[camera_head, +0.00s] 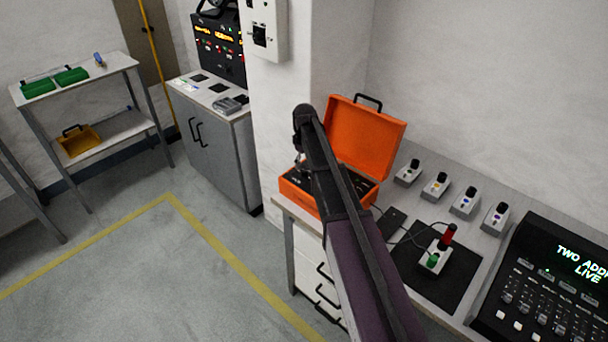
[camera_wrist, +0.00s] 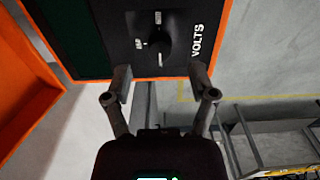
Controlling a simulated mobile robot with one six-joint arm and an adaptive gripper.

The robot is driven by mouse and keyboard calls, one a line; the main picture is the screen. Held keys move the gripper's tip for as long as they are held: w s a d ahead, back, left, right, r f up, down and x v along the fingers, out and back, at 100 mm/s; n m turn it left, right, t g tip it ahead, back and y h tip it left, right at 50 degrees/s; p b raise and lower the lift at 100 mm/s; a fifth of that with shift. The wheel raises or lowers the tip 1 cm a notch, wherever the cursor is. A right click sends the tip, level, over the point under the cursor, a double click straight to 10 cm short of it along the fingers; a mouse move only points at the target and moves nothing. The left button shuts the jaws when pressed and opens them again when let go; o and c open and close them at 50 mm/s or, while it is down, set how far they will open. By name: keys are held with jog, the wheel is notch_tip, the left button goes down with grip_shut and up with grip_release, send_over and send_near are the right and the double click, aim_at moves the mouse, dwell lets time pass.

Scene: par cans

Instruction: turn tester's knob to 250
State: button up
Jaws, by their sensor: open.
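The tester is an open orange case (camera_head: 365,138) on the bench, its lid raised at the back; my arm hides much of its inside. In the wrist view its black panel (camera_wrist: 115,30) shows a round black knob (camera_wrist: 157,46) with white marks around it and the word VOLTS (camera_wrist: 196,40) to its right. The number labels are too small to read. My gripper (camera_wrist: 160,73) is open and empty, one finger on each side below the knob in the picture, apart from it. In the head view my gripper is mostly hidden behind my arm.
Several grey boxes (camera_head: 436,186) stand along the wall. A black console (camera_head: 540,285) is at right. Open floor (camera_head: 130,260) lies left.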

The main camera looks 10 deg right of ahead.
aim_at(304, 170)
jog(key=shift+f+b, duration=1.55)
jog(key=shift+f, duration=0.35)
grip_shut()
